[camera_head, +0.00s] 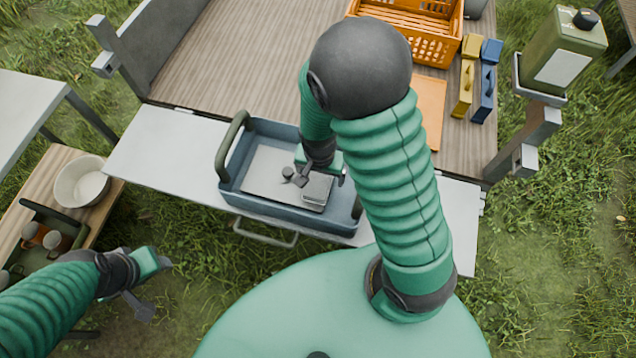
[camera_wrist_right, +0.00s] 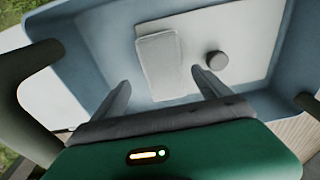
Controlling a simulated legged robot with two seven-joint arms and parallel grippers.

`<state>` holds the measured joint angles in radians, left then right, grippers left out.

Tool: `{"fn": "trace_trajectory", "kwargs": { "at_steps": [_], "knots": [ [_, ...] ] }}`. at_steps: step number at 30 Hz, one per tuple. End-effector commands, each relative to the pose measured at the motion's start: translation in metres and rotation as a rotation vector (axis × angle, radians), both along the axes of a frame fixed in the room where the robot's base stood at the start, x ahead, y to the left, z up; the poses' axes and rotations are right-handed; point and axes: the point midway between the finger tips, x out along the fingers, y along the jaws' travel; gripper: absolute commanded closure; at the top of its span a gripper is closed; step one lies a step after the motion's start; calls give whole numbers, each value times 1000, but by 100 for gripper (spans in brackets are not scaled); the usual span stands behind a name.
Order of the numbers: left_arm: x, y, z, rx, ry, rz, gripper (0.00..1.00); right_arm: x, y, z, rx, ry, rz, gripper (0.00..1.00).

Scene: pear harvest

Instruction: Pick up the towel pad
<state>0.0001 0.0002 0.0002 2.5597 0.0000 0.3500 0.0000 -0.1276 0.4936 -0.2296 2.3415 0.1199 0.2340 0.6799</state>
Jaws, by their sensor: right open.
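The towel pad (camera_head: 317,189) appears to be the small pale folded pad inside the blue-grey tote (camera_head: 240,201). It lies on the tote's light floor, and the right wrist view shows it too (camera_wrist_right: 159,64). My right gripper (camera_head: 320,181) is open and empty, reaching down into the tote over the pad. In the wrist view its two fingers (camera_wrist_right: 161,79) are spread on either side of the pad's near end; I cannot tell whether they touch it. My left gripper (camera_head: 159,289) is open and empty at the lower left, over the grass.
A small dark round knob (camera_head: 288,172) is beside the pad in the tote, also in the wrist view (camera_wrist_right: 217,60). The tote's dark handle (camera_head: 232,146) stands up at its left end. An orange crate (camera_head: 435,45) and yellow and blue packs (camera_head: 484,95) stand behind.

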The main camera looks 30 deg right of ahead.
Motion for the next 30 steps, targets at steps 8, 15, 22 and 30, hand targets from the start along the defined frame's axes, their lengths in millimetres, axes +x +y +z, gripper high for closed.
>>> {"fn": "trace_trajectory", "kwargs": {
  "at_steps": [8, 15, 22, 30],
  "knots": [
    [0, 0, -19, 0, 0, 0, 52, 10, 3, -44, -10, 1, 1, 13],
    [0, 0, -17, 0, 0, 1, 52, 11, 1, -45, -5, 0, 2, 13],
    [0, 0, -17, 0, 0, 0, 52, 11, -1, -45, -4, 0, 0, 43],
    [0, 0, -17, 0, 0, 0, 52, 10, 2, -45, -6, 1, 2, 78]
  ]
}}
